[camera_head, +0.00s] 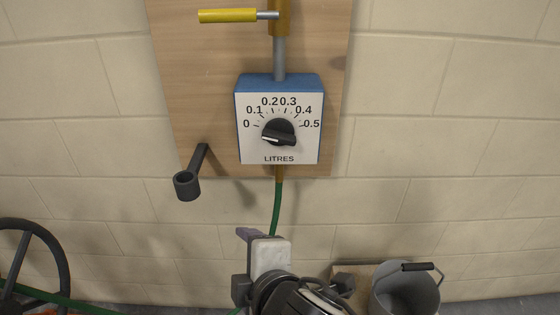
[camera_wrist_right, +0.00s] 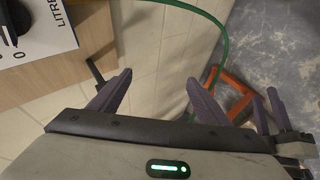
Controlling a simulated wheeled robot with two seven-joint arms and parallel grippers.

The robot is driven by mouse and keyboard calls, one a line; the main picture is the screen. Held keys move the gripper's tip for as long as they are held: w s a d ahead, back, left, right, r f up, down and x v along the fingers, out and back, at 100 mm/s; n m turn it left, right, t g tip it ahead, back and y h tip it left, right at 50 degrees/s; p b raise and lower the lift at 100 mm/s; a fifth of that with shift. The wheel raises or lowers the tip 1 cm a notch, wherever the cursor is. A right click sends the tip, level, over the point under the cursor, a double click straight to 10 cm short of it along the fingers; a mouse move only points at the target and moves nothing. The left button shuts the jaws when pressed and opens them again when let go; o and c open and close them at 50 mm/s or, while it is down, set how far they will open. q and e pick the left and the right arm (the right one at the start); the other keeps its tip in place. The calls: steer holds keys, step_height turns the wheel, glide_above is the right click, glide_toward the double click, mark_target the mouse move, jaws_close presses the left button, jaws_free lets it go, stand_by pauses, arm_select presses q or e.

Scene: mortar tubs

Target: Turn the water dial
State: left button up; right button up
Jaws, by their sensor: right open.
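The water dial is a black knob (camera_head: 279,131) on the white face of a blue box (camera_head: 278,82) marked LITRES, 0 to 0.5. Its white pointer mark points left and slightly down, a little below the 0. The knob also shows, cut off, at the top left of the right wrist view (camera_wrist_right: 12,22). My right gripper (camera_head: 244,260) is below the box, apart from it; in its own wrist view its purple fingers (camera_wrist_right: 159,84) are apart with nothing between them. Another pair of purple fingers (camera_wrist_right: 266,108), apparently my left gripper, shows small at that view's right.
The box hangs on a wooden board (camera_head: 190,75) on a block wall. A yellow-handled lever (camera_head: 228,15) is above it and a dark bracket with a ring (camera_head: 187,184) lower left. A green hose (camera_head: 277,208) drops below. A grey bucket (camera_head: 405,292) and dark handwheel (camera_head: 62,262) stand low.

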step_height(320, 180, up, 7)
steer(key=w+n+t+h, duration=0.2)
steer(key=n+t, duration=0.1)
steer(key=n, duration=0.5)
steer(key=n+t+h, duration=0.3)
steer(key=n+t, duration=0.2)
steer(key=t, duration=0.1)
glide_toward(280, 139)
steer(key=w, duration=0.6)
steer(key=w+p, duration=0.1)
steer(key=w, duration=0.2)
steer(key=shift+w+d+r, duration=0.1)
steer(key=shift+w+r, duration=0.1)
steer(key=shift+r, duration=0.1)
steer(key=c, duration=1.1)
steer(key=shift+o, duration=0.2)
steer(key=shift+f, duration=0.1)
